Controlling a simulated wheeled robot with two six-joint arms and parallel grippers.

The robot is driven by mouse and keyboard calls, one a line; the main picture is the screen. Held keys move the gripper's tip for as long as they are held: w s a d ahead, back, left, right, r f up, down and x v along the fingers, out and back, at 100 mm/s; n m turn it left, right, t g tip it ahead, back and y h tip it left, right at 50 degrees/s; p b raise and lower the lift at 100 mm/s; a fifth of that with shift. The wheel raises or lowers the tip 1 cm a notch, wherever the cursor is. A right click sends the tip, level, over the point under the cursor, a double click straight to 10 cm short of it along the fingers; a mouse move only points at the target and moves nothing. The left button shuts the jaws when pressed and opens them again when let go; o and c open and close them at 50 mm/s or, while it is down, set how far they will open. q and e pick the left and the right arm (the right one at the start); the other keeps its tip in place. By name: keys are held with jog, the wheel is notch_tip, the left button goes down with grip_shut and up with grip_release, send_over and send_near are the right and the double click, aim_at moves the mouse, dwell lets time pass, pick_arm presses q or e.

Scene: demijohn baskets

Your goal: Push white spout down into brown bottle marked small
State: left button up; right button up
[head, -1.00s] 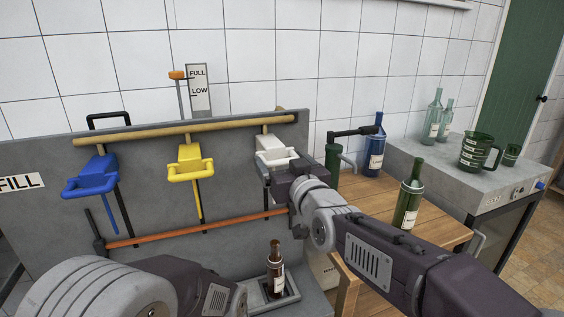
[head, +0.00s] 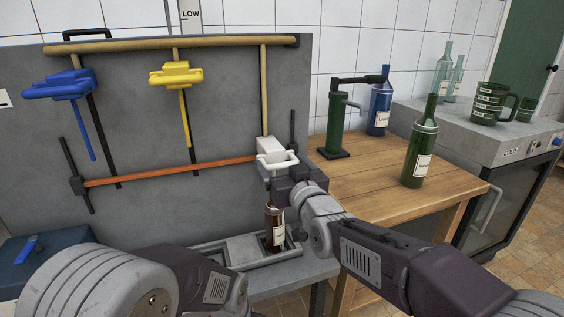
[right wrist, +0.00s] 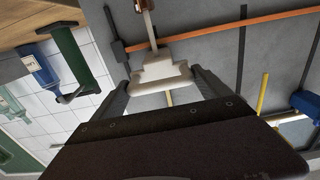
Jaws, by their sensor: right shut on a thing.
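The white spout (head: 272,146) is in my right gripper (head: 280,172), which is shut on it. It is upright, straight above the brown bottle (head: 275,228). The bottle stands upright in a grey tray on the low bench; its pale label is too small to read. My right gripper and wrist hide part of the gap between spout and bottle neck, so I cannot tell whether they touch. In the right wrist view the spout (right wrist: 160,72) sits between both fingers, with a thin stem pointing to the picture's top. My left gripper is not in view.
A blue spout (head: 62,84) and a yellow spout (head: 177,74) hang on the grey panel (head: 130,130) behind. On the wooden table (head: 365,175) at right stand a green bottle (head: 420,150), a green pump (head: 335,125) and a blue bottle (head: 380,105).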

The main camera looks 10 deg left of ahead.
jog(key=shift+f, duration=0.9)
jog(key=o, duration=1.9)
jog(key=shift+s+d+r, duration=0.15)
jog(key=shift+s+r, duration=0.05)
jog(key=p+v, duration=0.1)
jog(key=v, duration=0.7)
jog(key=shift+s+d, duration=0.2)
jog(key=shift+f, duration=0.1)
